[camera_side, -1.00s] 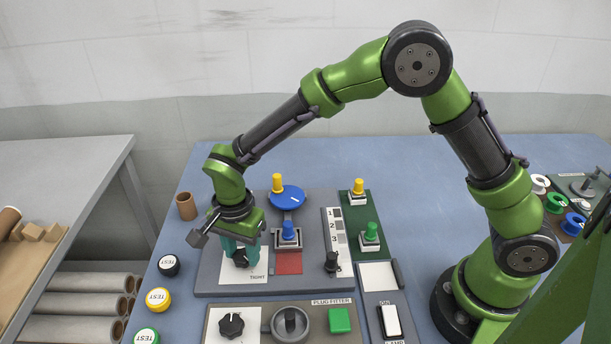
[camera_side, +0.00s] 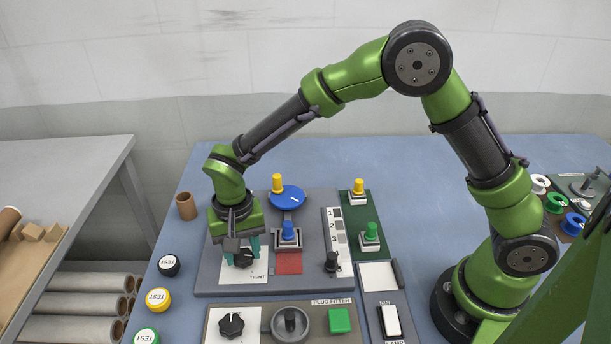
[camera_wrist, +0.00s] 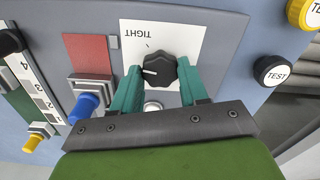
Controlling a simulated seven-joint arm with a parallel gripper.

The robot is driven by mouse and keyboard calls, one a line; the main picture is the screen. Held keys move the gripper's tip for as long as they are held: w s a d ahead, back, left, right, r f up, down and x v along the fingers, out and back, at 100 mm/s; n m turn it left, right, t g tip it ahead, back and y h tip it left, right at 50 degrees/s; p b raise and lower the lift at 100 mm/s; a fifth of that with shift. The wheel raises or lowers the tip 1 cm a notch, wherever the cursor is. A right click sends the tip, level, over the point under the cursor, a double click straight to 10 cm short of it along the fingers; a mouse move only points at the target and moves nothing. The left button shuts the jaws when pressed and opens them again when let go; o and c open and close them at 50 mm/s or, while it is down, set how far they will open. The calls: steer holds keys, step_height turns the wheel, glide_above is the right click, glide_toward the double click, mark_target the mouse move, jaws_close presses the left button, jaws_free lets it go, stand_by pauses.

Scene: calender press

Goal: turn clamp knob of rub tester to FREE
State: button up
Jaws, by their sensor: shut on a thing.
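The clamp knob (camera_wrist: 160,73) is black and fluted, on a white plate (camera_wrist: 187,38) of the rub tester. In the wrist view the plate's printed word TIGHT reads upside down; no FREE mark shows. The knob's white pointer line points left in that view, not straight at the word. My gripper (camera_wrist: 160,70) has its teal fingers on either side of the knob and is shut on it. In the side view the knob (camera_side: 244,260) shows between the fingers of my gripper (camera_side: 243,252), partly hidden by them.
Close by stand a blue-capped switch (camera_side: 288,230), a blue dial with a yellow peg (camera_side: 277,183) and a black lever (camera_side: 331,262). In front is a plug fitter panel with another black knob (camera_side: 231,325). TEST buttons (camera_side: 158,299) line the left table edge.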

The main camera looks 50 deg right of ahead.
mark_target(243, 255)
steer(key=n, duration=0.5)
steer(key=shift+n, duration=0.3)
steer(key=n, duration=0.4)
steer(key=shift+n, duration=0.3)
steer(key=n, duration=0.5)
steer(key=shift+n, duration=2.4)
steer(key=o, duration=1.1)
steer(key=shift+c, duration=0.2)
step_height(243, 255, up, 17)
